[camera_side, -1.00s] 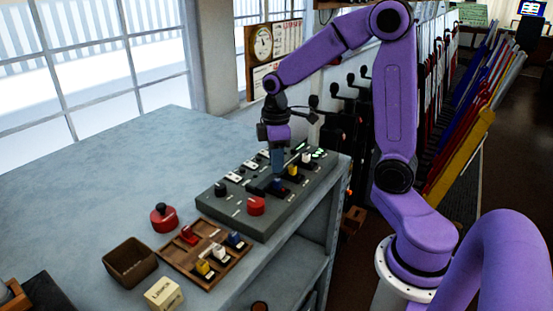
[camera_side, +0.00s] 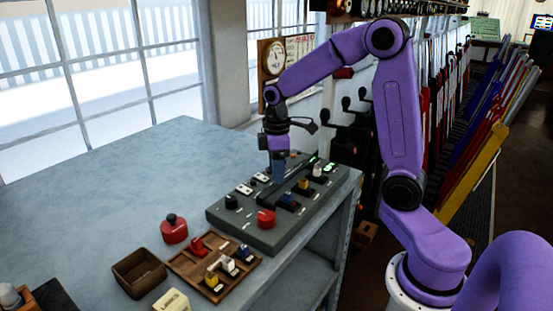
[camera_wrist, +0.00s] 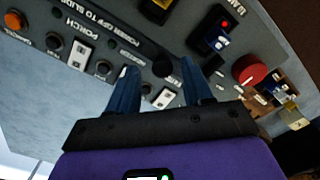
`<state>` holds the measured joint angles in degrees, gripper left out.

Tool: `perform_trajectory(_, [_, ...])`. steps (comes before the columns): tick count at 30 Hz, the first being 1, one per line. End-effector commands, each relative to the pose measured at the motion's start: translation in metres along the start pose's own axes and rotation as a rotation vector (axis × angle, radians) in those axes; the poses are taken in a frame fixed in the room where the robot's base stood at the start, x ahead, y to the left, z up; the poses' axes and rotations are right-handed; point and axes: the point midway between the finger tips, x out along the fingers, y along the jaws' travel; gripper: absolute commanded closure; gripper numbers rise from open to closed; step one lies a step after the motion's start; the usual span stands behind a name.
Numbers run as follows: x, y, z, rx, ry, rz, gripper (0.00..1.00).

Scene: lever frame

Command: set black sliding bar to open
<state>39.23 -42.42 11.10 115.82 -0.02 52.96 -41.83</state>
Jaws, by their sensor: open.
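A grey control panel (camera_side: 245,230) lies on the bench. In the wrist view a long dark bar or track (camera_wrist: 105,27) runs along the panel, with lettering beside it. A round black knob (camera_wrist: 163,66) shows near its end, between my fingers in the picture. I cannot tell for sure whether this knob belongs to the sliding bar. My gripper (camera_side: 277,180) points down over the far middle of the panel, and its blue fingers (camera_wrist: 163,85) are apart with nothing held. Contact with the panel cannot be told. The fingers hide part of the panel.
A red button (camera_side: 266,218) and blue, yellow and white-topped switches stand on the panel's near side. A wooden tray (camera_side: 222,293) of loose switches, a red knobbed object (camera_side: 174,230) and a brown box (camera_side: 138,272) lie to the left. The bench behind is clear.

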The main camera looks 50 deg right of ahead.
Motion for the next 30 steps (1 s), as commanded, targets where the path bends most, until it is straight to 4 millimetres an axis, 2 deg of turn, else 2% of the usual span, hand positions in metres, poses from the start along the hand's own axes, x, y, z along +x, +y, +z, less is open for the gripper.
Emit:
perform_trajectory(5, [-0.017,0.001,-0.001,0.001,0.004,0.003,0.5])
perform_trajectory(24, [-0.146,0.001,-0.001,0.0,0.005,0.005,0.5])
perform_trajectory(30, [-0.167,0.0,-0.001,0.0,0.003,0.003,0.5])
